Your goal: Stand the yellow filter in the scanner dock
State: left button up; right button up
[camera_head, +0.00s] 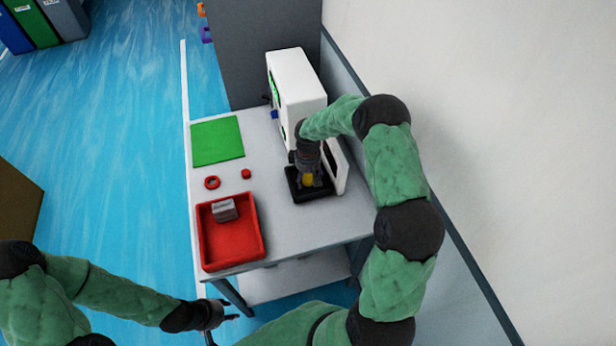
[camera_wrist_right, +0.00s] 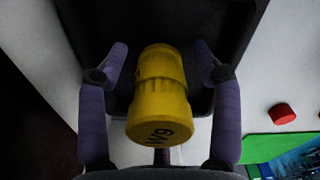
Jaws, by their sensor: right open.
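The yellow filter (camera_wrist_right: 158,98) is in the black square tray (camera_wrist_right: 205,22), its marked end facing the right wrist camera. It looks roughly upright; its base contact is hidden. My right gripper (camera_wrist_right: 160,62) is open, with one finger on each side of the filter and visible gaps between. In the head view the filter (camera_head: 308,180) shows only as a small yellow patch under my right gripper (camera_head: 309,183). The black tray (camera_head: 322,193) sits beside a white upright panel (camera_head: 336,168). My left gripper (camera_head: 230,310) is open and empty, off the table's front edge.
A white machine (camera_head: 298,82) stands behind the tray. A red bin (camera_head: 256,225) holding a grey block (camera_head: 224,209) is at front left. A green mat (camera_head: 217,141), a red ring (camera_head: 212,183) and a red cap (camera_head: 246,174) lie on the table (camera_head: 288,228). A wall is right.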

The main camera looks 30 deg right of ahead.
jog(key=shift+r, duration=0.2)
notch_tip(320, 180, up, 12)
jog(key=shift+f+p, duration=0.1)
jog(key=shift+p, duration=1)
dwell(0.4)
